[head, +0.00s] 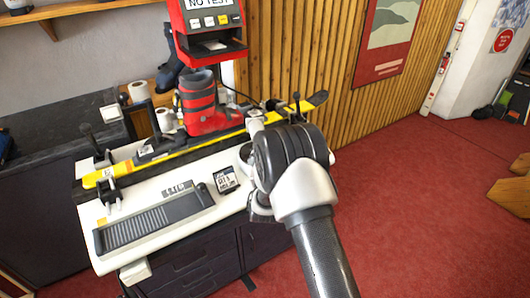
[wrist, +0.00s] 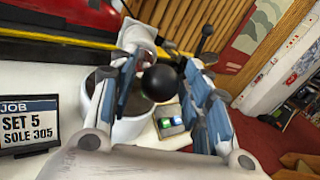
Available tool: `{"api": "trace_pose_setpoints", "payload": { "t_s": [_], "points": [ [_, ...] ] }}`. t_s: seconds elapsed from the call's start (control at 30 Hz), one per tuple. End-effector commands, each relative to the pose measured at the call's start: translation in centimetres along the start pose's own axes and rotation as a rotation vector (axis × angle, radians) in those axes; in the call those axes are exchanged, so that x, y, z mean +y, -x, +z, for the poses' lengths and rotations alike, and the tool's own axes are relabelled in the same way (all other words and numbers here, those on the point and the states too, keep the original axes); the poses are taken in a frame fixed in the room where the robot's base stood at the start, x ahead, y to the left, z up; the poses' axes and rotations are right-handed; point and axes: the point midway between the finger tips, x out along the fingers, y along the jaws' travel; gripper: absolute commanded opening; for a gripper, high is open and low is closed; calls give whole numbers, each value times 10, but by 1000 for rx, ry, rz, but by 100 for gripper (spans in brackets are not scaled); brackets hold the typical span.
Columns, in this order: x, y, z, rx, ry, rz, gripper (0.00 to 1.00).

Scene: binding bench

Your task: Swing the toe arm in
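A black ball knob (wrist: 160,83) sits between the two fingers of my gripper (wrist: 163,72) in the wrist view. The fingers are spread, with a gap visible beside the knob. Behind it stands a white round post with a white arm (wrist: 137,36) rising from it; I take this for the toe arm, but cannot see how the knob joins it. In the head view my wrist covers the fingers and most of this post. A red and grey ski boot (head: 199,100) stands on the yellow and black ski (head: 207,144) to the left.
A job card reading SET 5, SOLE 305 (head: 226,180) stands on the white bench top (head: 205,226). A red tester (head: 207,30) showing NO TEST hangs above the boot. Red floor lies open at right.

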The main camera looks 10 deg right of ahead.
Motion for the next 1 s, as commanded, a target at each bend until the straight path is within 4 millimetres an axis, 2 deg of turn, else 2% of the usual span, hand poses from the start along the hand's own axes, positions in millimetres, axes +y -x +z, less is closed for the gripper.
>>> {"api": "trace_pose_setpoints", "payload": {
  "t_s": [0.33, 0.47, 0.57, 0.8, 1.0],
  "points": [
    [0, 0, 1, -3, 0, 1, 50],
    [1, 9, 1, -1, 0, 2, 50],
    [1, 25, 1, 1, 0, 2, 50],
    [1, 77, 0, 1, 1, 3, 50],
    [1, 109, 0, 0, 0, 1, 50]
  ]
}}
